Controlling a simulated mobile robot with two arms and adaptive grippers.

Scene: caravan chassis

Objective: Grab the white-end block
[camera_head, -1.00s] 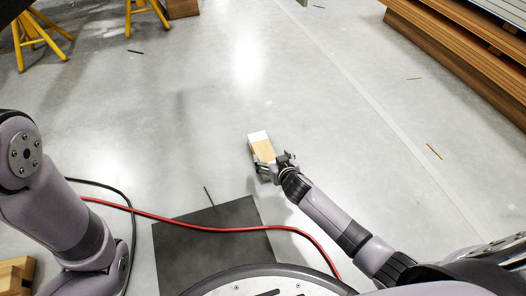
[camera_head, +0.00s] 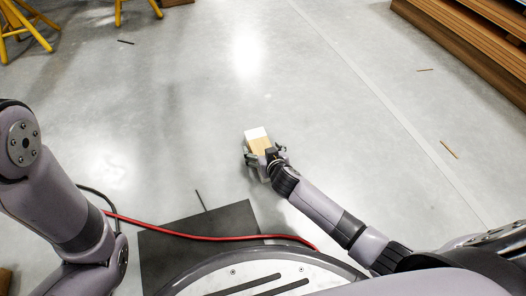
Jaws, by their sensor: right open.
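The white-end block (camera_head: 257,140) is a light wooden block with one white end, lying on the grey floor near the middle of the head view. Its white end points away from me. My right gripper (camera_head: 262,156) is open at the block's near end, with its fingers beside the wood. I cannot tell whether the fingers touch it. The gripper hides the block's near end. My left arm stands at the left edge, and its gripper is out of view.
A red cable (camera_head: 190,234) crosses a dark mat (camera_head: 235,220) in front of my base. Yellow trestles (camera_head: 22,28) stand at the top left. Stacked timber (camera_head: 475,55) lies at the top right. Thin sticks (camera_head: 449,149) lie scattered. The floor around the block is clear.

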